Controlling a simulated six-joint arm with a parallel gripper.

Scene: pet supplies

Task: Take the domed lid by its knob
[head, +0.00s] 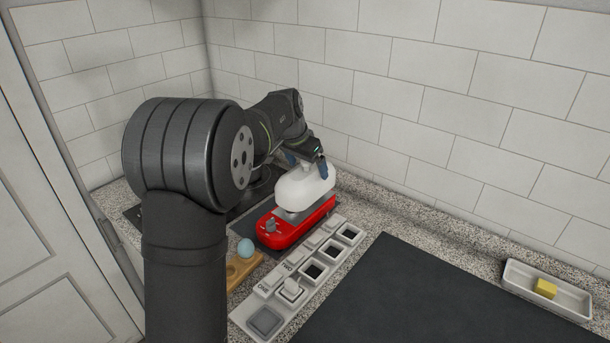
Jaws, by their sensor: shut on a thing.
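The white domed lid (304,187) is at the middle of the head view, over a red appliance (283,233) with a grey top and a small grey knob on its front. My gripper (309,167) reaches in from behind and above, with blue fingertips at the top of the lid. It is shut on the lid at its top. The lid's knob is hidden between the fingers. I cannot tell whether the lid is resting on the appliance or just clear of it.
A pale blue egg (245,248) sits in a wooden holder (246,267). A light grey tray (330,262) with several square compartments lies right of the appliance. A dark mat (405,300) is bare. A white dish (573,304) holds a yellow block (545,288). A tiled wall stands behind.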

